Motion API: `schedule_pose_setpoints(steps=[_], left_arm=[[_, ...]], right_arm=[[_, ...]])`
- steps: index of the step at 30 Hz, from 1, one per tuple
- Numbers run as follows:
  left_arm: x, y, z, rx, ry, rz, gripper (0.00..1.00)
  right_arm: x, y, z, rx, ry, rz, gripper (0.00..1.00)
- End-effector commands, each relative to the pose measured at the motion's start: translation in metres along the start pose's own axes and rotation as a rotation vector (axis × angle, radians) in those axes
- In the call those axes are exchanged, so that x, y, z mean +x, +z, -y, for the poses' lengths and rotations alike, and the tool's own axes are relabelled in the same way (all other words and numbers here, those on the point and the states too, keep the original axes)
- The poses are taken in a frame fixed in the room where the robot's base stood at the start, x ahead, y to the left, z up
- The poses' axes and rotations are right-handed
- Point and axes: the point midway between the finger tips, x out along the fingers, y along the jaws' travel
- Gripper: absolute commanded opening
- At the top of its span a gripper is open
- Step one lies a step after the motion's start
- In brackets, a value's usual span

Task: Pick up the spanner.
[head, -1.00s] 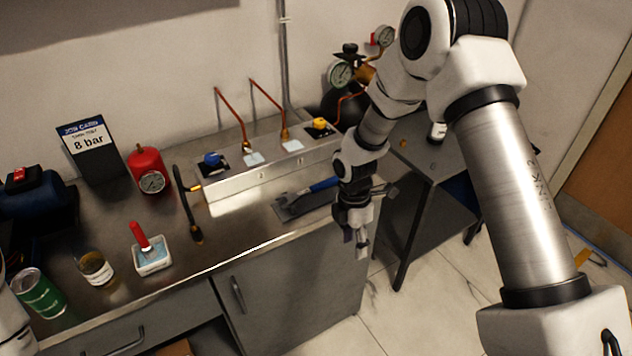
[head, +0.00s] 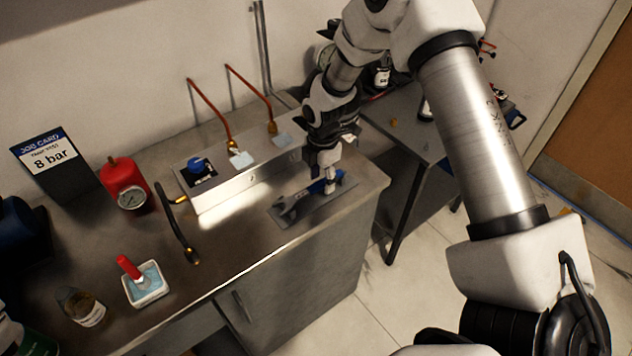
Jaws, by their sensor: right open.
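The spanner (head: 288,208) lies on a grey mat (head: 312,212) near the right end of the steel bench. Its open-jawed head points to the lower left and its blue handle runs to the upper right. My right gripper (head: 330,186) is open, pointing down at the blue handle end. The fingers overlap the handle in the picture; I cannot tell whether they touch it. The far end of the handle is partly hidden by the gripper. My left gripper is not in view.
A metal manifold box (head: 240,180) with a blue knob (head: 197,165) and red pipes stands behind the mat. A black hose (head: 178,225), a white tray with a red-handled brush (head: 146,284), a red gauge cylinder (head: 124,186) and a job card (head: 46,160) are to the left.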

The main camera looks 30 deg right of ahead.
Motion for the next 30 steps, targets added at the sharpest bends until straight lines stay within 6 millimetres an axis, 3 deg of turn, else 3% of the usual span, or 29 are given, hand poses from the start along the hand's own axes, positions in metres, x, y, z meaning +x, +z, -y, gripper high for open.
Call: schedule_pose_setpoints(steps=[6,7,11,23,30], left_arm=[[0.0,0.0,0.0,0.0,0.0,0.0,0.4],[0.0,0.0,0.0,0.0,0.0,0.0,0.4],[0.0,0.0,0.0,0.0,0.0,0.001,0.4],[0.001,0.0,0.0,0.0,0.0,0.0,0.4],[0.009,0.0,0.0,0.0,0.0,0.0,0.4]], right_arm=[[0.004,0.0,0.0,0.0,0.001,0.0,0.5],[0.004,0.0,0.0,0.0,0.001,0.0,0.46],[0.004,0.0,0.0,0.0,0.001,0.0,0.0],[0.004,0.0,0.0,0.0,0.001,0.0,0.0],[-0.013,0.0,-0.001,0.0,0.004,0.0,0.0]])
